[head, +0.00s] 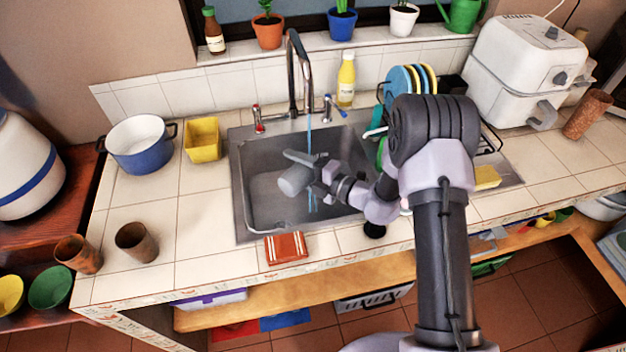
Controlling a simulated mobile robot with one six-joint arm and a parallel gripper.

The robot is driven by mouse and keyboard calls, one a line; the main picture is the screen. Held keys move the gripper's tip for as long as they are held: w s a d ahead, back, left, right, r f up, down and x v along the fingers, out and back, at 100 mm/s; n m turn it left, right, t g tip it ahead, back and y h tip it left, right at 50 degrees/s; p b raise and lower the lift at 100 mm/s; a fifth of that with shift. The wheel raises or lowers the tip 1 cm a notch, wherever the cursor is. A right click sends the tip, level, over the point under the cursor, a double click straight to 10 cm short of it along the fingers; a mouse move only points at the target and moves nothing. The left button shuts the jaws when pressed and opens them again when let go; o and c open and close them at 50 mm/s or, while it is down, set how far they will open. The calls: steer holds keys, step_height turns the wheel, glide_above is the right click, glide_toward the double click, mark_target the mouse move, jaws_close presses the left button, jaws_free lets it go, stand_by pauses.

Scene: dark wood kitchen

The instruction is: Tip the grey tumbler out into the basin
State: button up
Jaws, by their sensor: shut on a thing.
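The grey tumbler (293,181) is held over the steel basin (262,220), tilted well over to the left. My gripper (308,170) is shut on it, reaching in from the right. One dark finger shows along the tumbler's upper side; the other is hard to make out. The inside of the tumbler is hidden, so I cannot tell whether it holds anything. A thin blue stream (310,138) runs down from the tap (293,62) close by the gripper, and more blue shows below it.
A blue-and-white pot (140,150) and a yellow container (202,140) stand left of the basin. Brown cups (136,243) stand at the front left. A folded red cloth (286,248) lies at the front edge. A dish rack with plates (400,82) is at the right.

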steer(key=n+b, duration=0.1)
steer(key=b, duration=0.1)
steer(key=s+a+f+n+b, duration=0.1)
steer(key=n+b, duration=0.1)
steer(key=shift+s+h+b, duration=0.2)
steer(key=shift+h+b, duration=0.15)
steer(key=shift+h, duration=0.05)
steer(key=s+a+r+n+t+h+b, duration=0.1)
steer(key=s+a+n+t+b, duration=0.2)
steer(key=n+b, duration=0.8)
steer(key=s+a+n, duration=0.1)
steer(key=s+n, duration=0.1)
steer(key=shift+s+a+h, duration=0.2)
steer(key=shift+s+h, duration=0.1)
steer(key=shift+s, duration=0.05)
steer(key=shift+r, duration=0.15)
